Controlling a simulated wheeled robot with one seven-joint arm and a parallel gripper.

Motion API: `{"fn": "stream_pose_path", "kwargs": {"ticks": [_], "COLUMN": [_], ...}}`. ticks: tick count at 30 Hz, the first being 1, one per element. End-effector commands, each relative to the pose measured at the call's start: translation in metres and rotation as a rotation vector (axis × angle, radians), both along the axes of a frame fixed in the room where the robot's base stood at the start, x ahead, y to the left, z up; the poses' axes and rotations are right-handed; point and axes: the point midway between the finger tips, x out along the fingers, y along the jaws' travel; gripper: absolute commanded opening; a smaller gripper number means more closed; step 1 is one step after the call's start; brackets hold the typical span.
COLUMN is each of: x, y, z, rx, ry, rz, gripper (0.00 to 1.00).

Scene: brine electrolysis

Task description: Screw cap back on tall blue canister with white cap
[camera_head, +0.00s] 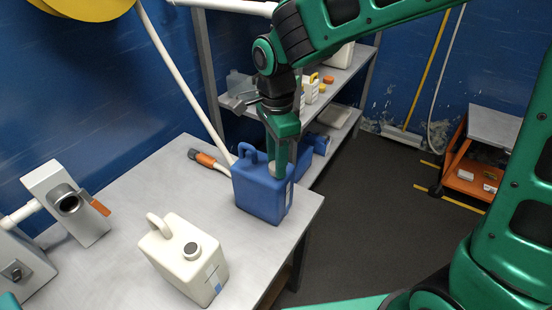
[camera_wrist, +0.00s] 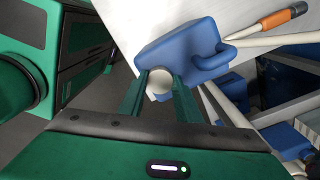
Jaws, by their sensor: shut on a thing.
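The tall blue canister (camera_head: 259,194) stands upright near the right edge of the table, with its handle toward the back left. It also shows from above in the wrist view (camera_wrist: 180,48). The white cap (camera_wrist: 160,82) sits between my two fingers at the canister's top, over the neck area. My gripper (camera_head: 279,170) points straight down and is shut on the cap; it also shows in the wrist view (camera_wrist: 160,88). In the head view the fingers mostly hide the cap. I cannot tell how far the cap is seated on its threads.
A cream canister with a dark cap (camera_head: 185,262) stands at the front of the grey table (camera_head: 130,192). An orange-handled tool (camera_head: 205,159) lies behind the blue canister. A metal device (camera_head: 68,204) is at left. Shelves (camera_head: 345,68) stand behind; floor is open at right.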

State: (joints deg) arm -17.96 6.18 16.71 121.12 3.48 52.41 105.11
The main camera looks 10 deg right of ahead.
Motion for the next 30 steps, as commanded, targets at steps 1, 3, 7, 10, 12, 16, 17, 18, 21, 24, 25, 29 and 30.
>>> {"fn": "stream_pose_path", "kwargs": {"ticks": [1, 3, 7, 10, 12, 16, 17, 18, 21, 24, 25, 29, 30], "x": [0.0004, 0.0005, 0.0006, 0.0006, 0.0008, 0.0010, 0.0010, 0.0010, 0.0010, 0.0010, 0.0010, 0.0009, 0.0009], "y": [0.0000, 0.0000, 0.0002, 0.0003, 0.0002, 0.0001, 0.0001, 0.0001, 0.0001, 0.0001, 0.0001, 0.0001, 0.0001], "z": [0.0002, 0.0001, 0.0001, 0.0000, -0.0001, -0.0001, -0.0001, -0.0001, -0.0001, -0.0002, -0.0002, -0.0002, -0.0002], "rx": [0.000, 0.000, 0.000, 0.000, 0.000, 0.000, 0.000, 0.000, 0.000, 0.000, 0.000, 0.000, 0.000], "ry": [-0.001, -0.001, -0.001, -0.001, -0.001, -0.001, -0.001, -0.001, -0.001, -0.001, -0.001, -0.001, -0.001], "rz": [-0.012, -0.058, -0.200, -0.313, -0.387, -0.477, -0.487, -0.496, -0.500, -0.499, -0.498, -0.497, -0.497], "gripper": [0.04, 0.04, 0.04, 0.04, 0.04, 0.04, 0.04, 0.04, 0.04, 0.04, 0.33, 0.52, 0.52]}}
